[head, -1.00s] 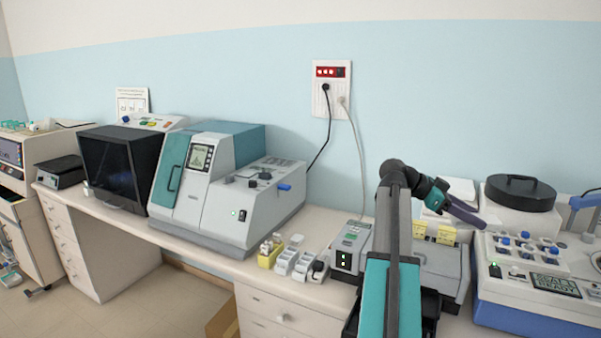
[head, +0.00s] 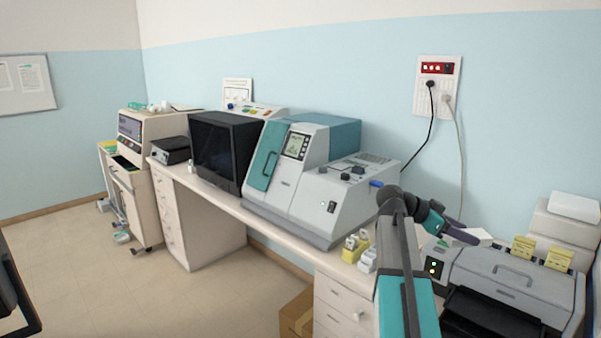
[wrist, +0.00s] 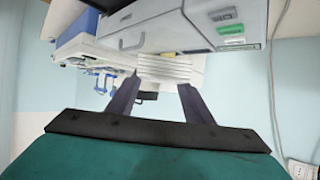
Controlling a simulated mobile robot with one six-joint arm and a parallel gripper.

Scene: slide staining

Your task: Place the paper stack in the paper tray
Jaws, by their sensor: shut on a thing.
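My gripper (head: 461,236) is raised above the right end of the bench, in front of the wall. In the wrist view my gripper (wrist: 160,82) has its two dark fingers on a white paper stack (wrist: 168,68), shut on it. The stack's layered edges show between and beyond the fingertips. In the head view the paper stack (head: 481,236) shows as a small white patch by the fingertips, partly hidden. A grey printer (head: 515,275) with a dark front tray (head: 490,316) stands at the lower right, partly cut off. The tray's inside is hard to make out.
The large grey and teal machine (head: 320,185) and a black monitor-like box (head: 226,152) stand left along the bench. Yellow blocks (head: 522,247) sit on the printer's back. A white boxy stack (head: 573,207) stands behind at right. Floor at left is open; a cardboard box (head: 297,314) stands below.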

